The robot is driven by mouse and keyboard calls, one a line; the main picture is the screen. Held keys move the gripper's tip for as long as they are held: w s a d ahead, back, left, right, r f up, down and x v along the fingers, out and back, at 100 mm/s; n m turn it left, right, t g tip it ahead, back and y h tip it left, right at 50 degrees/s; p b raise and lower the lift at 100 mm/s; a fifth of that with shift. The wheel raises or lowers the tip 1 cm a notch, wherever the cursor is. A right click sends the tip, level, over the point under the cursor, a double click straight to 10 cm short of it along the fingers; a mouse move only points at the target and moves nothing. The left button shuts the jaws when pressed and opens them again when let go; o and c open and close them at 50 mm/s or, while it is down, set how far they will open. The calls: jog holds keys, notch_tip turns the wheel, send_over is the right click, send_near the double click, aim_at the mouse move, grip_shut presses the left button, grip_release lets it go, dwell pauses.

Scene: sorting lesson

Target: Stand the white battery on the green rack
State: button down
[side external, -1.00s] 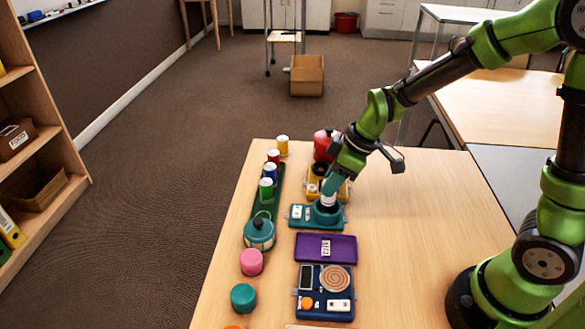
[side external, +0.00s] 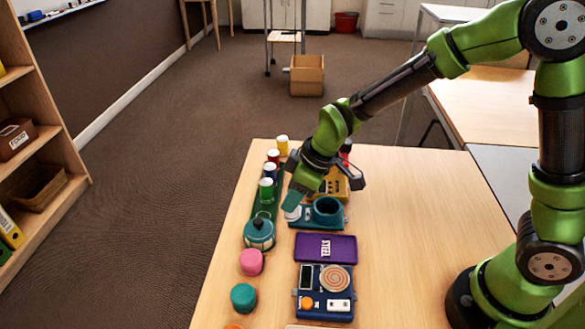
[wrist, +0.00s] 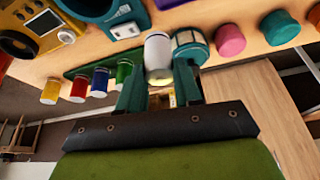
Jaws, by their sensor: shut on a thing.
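The white battery (wrist: 157,50) is a white cylinder between the teal fingers of my gripper (wrist: 160,80) in the wrist view. In the side view only a bit of white (side external: 292,213) shows at the fingertips of my gripper (side external: 296,203). My gripper is shut on it, tilted, above the table between the teal cup device (side external: 327,212) and the green rack (side external: 264,209). The long, narrow rack bears upright green (side external: 266,189), blue (side external: 269,172) and red (side external: 273,157) batteries. A yellow one (side external: 282,146) stands at the far end. The rack's near end looks bare.
A teal lantern-like jar (side external: 259,234) stands just before the rack's near end. Pink (side external: 251,262) and teal (side external: 243,298) round pieces stand nearer. A purple panel reading STEEL (side external: 326,247) and a blue device (side external: 312,309) lie right. A yellow device (side external: 339,190) is behind my gripper.

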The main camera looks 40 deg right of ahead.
jog(key=shift+w+a+f, duration=0.45)
jog(key=shift+w+f, duration=0.25)
jog(key=shift+w, duration=0.55)
jog(key=shift+w+a+f, duration=0.45)
jog(key=shift+w+f, duration=0.25)
jog(key=shift+w, duration=0.55)
jog(key=shift+w+a+f, duration=0.45)
jog(key=shift+w+f, duration=0.25)
jog(key=shift+w, duration=0.55)
jog(key=shift+f, duration=0.1)
jog(key=c, duration=0.8)
grip_release()
